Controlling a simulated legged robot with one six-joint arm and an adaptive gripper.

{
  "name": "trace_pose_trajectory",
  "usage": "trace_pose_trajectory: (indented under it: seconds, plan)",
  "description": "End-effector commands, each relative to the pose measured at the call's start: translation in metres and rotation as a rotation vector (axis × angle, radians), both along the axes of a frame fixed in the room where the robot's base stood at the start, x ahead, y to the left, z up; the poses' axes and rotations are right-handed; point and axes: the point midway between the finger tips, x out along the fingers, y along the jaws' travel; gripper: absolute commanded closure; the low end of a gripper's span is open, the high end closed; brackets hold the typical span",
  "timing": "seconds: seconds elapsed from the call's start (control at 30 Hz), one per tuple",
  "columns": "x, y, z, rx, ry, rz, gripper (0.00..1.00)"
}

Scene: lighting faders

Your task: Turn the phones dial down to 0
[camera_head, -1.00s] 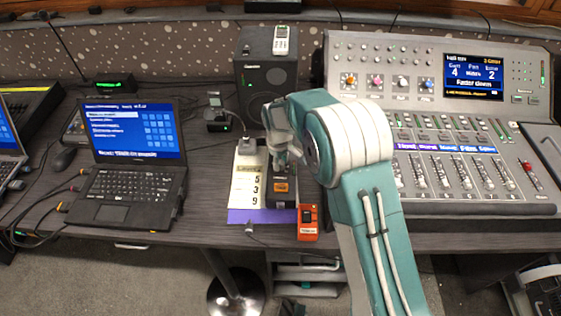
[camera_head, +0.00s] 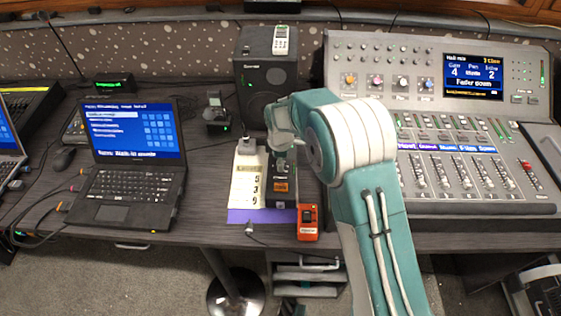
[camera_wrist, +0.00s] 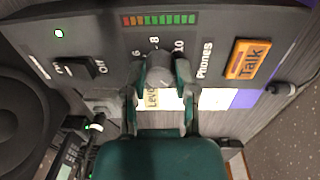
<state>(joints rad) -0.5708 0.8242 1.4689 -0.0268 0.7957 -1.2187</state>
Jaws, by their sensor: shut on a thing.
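The phones dial (camera_wrist: 165,78) is a grey knob on a black box, beside the printed word Phones and the figures 6, 8 and 10. My gripper (camera_wrist: 163,72) is shut on it in the wrist view, one finger on each side. The fingers hide part of the dial and its scale, so I cannot read its setting. In the head view the black box (camera_head: 281,203) lies on the desk, and my gripper (camera_head: 281,152) reaches down over its far part, hiding the dial.
On the box are an orange Talk button (camera_wrist: 249,60), an On/Off switch (camera_wrist: 78,68) and a lit level bar (camera_wrist: 160,19). A paper sheet (camera_head: 246,190) and an orange device (camera_head: 308,224) lie beside it. A speaker (camera_head: 262,78) stands behind; a mixing desk (camera_head: 450,205) is right.

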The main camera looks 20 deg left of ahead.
Motion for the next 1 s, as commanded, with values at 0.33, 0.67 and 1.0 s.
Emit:
trace_pose_trajectory:
  seconds: [0.33,0.67,1.0]
  plan:
    - [0.0025,0.0013,0.0014,0.006,-0.009,0.015,1.00]
    - [0.0018,0.0009,0.0010,0.004,-0.006,0.014,0.29]
    - [0.0005,-0.0006,0.0056,0.004,-0.004,0.014,0.29]
